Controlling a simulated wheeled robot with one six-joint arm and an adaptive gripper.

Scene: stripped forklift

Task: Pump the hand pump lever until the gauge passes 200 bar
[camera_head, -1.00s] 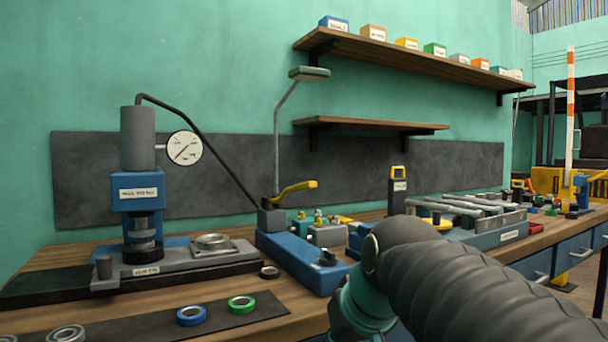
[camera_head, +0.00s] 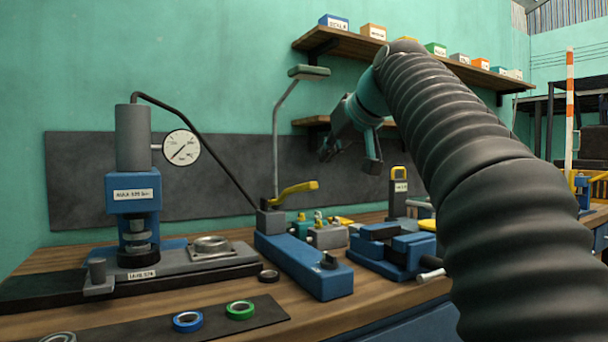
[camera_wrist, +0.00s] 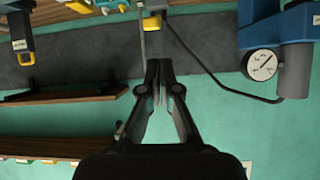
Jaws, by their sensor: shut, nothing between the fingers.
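The hand pump (camera_head: 310,264) is a long blue body with a grey block at its back end. Its lever (camera_head: 297,190), with a yellow handle, slants slightly up to the right from that block. In the wrist view the yellow lever (camera_wrist: 152,22) is at the top, beyond my fingertips. The round white gauge (camera_head: 182,147) is beside the press cylinder and also shows in the wrist view (camera_wrist: 262,65). Its numbers are too small to read. My gripper (camera_head: 350,160) is raised, right of and above the lever, apart from it. In the wrist view its fingertips (camera_wrist: 160,68) are together and empty.
A thin upright post (camera_head: 277,140) with a flat head rises behind the pump. A black hose (camera_head: 205,140) runs from the press (camera_head: 133,190) to the pump. A blue vise (camera_head: 390,250) is right of the pump. Shelves (camera_head: 345,48) hang above.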

